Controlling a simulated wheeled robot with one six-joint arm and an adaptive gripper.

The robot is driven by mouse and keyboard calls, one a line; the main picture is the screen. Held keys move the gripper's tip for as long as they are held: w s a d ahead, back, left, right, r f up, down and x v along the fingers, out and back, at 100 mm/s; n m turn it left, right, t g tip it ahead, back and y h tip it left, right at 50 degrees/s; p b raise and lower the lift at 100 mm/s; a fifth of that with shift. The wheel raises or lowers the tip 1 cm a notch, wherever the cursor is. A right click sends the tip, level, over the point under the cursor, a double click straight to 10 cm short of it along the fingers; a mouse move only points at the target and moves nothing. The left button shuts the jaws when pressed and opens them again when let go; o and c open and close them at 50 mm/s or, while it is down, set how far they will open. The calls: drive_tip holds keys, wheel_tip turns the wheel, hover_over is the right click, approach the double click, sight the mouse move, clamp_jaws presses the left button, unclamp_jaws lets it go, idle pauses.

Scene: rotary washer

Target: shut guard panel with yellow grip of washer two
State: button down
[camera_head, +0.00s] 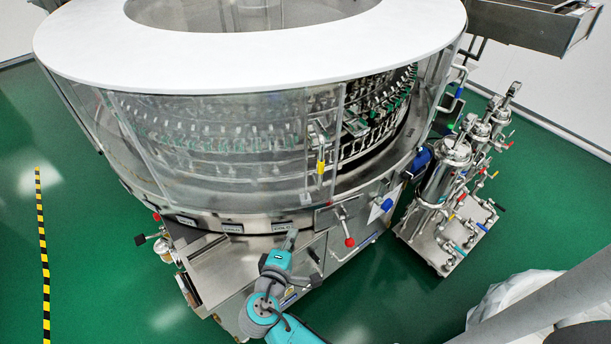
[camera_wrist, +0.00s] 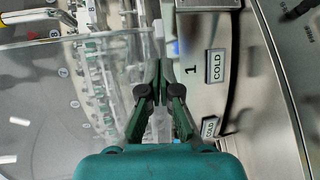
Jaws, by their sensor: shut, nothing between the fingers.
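The washer (camera_head: 248,226) is a large round machine with a white ring top and clear guard panels. The yellow grip (camera_head: 320,164) is on an upright handle at the front, on a clear guard panel (camera_head: 321,185). Right of it the inner parts show more clearly, which looks like an open gap. My gripper (camera_head: 291,237) is low in front of the washer's steel rim, below and left of the yellow grip. In the wrist view, my gripper (camera_wrist: 161,66) is shut and empty, between a clear panel (camera_wrist: 40,110) and the steel rim with "COLD" labels (camera_wrist: 216,66).
A steel filter unit with pipes (camera_head: 445,180) stands at the right. Green floor (camera_head: 90,260) is clear at the left, beside a yellow-black floor stripe (camera_head: 42,250).

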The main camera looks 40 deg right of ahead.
drive_tip(key=w+a+r+m+g+h, duration=0.2)
drive_tip(key=a+r+m+g+h, duration=0.1)
drive_tip(key=r, duration=0.5)
drive_tip(key=w+a+r+m+g+h, duration=0.2)
drive_tip(key=a+r+m+g+h, duration=0.15)
drive_tip(key=r, duration=0.45)
drive_tip(key=s+d, duration=0.1)
drive_tip(key=d, duration=1.2)
drive_tip(key=shift+d+r+y, duration=0.15)
drive_tip(key=shift+d+y, duration=0.05)
drive_tip(key=shift+y, duration=0.25)
drive_tip(key=shift+d, duration=0.1)
